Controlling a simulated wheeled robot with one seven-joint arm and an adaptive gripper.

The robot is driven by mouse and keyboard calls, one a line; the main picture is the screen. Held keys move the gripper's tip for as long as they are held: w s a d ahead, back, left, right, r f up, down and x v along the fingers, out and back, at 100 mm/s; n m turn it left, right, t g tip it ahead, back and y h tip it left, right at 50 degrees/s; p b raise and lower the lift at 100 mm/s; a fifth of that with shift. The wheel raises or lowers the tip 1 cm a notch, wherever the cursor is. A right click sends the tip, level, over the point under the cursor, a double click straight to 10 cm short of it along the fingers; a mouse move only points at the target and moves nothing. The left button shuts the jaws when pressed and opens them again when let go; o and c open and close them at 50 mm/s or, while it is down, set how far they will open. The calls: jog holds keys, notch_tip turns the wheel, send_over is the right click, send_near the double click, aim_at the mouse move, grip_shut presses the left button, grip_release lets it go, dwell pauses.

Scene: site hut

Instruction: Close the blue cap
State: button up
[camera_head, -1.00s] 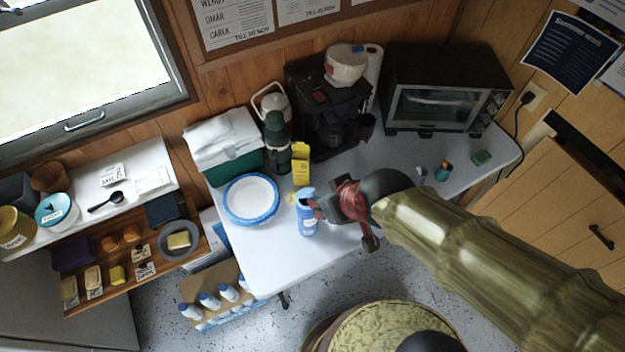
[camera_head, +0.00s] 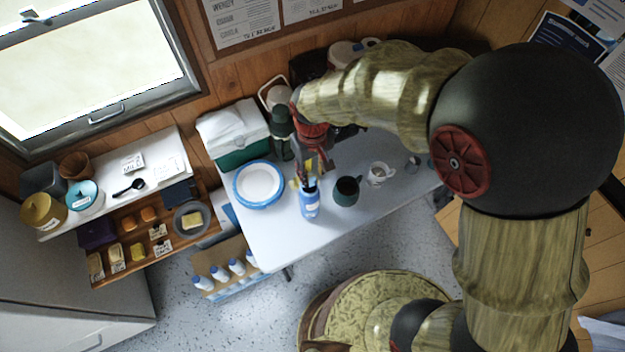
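A blue bottle (camera_head: 310,207) with a pale label stands upright on the white table, near its front edge. Light blue shows at its top, where the blue cap (camera_head: 311,185) is. Whether the cap is open or closed is too small to tell. My gripper (camera_head: 311,178), red and dark, points down from above and behind, with its fingertips at or just over the bottle's top. I cannot tell whether it touches the cap or how far its fingers are apart.
A stack of white plates with blue rims (camera_head: 258,184) lies left of the bottle. A dark green mug (camera_head: 346,191) and a white mug (camera_head: 377,174) stand to the right. A yellow box (camera_head: 309,163) is partly hidden behind my gripper. A green cooler (camera_head: 238,150) stands behind the plates.

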aim_at(312, 185)
notch_tip(312, 185, down, 6)
jog(key=shift+f, duration=0.15)
jog(key=shift+c, duration=1)
grip_shut()
